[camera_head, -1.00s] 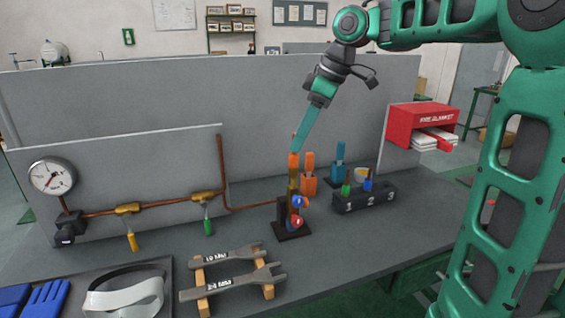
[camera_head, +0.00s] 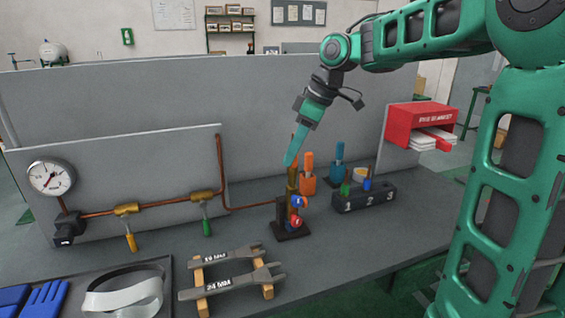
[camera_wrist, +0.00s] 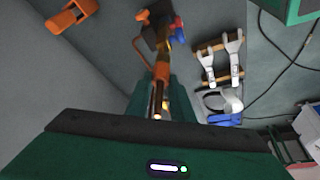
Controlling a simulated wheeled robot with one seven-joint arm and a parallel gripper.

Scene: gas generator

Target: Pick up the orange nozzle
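The orange nozzle (camera_wrist: 161,72) stands upright on a brass fitting (camera_head: 292,183) on a small dark stand (camera_head: 292,232). In the head view, the nozzle (camera_head: 296,148) is partly hidden behind my fingers. My gripper (camera_head: 289,160) points down at it from above. In the wrist view, the nozzle's copper tip points toward the camera, between my two green fingers (camera_wrist: 160,98). The fingers look open around it, with no clear contact. Red and blue knobs (camera_head: 297,202) sit on the fitting below.
An orange-handled tool (camera_head: 308,175) and a blue one (camera_head: 338,168) stand close behind. A numbered black block (camera_head: 362,200) is to the right. Two wrenches (camera_head: 232,277) lie on a wooden rack in front. A gauge and copper pipe line (camera_head: 150,206) run along the left panel.

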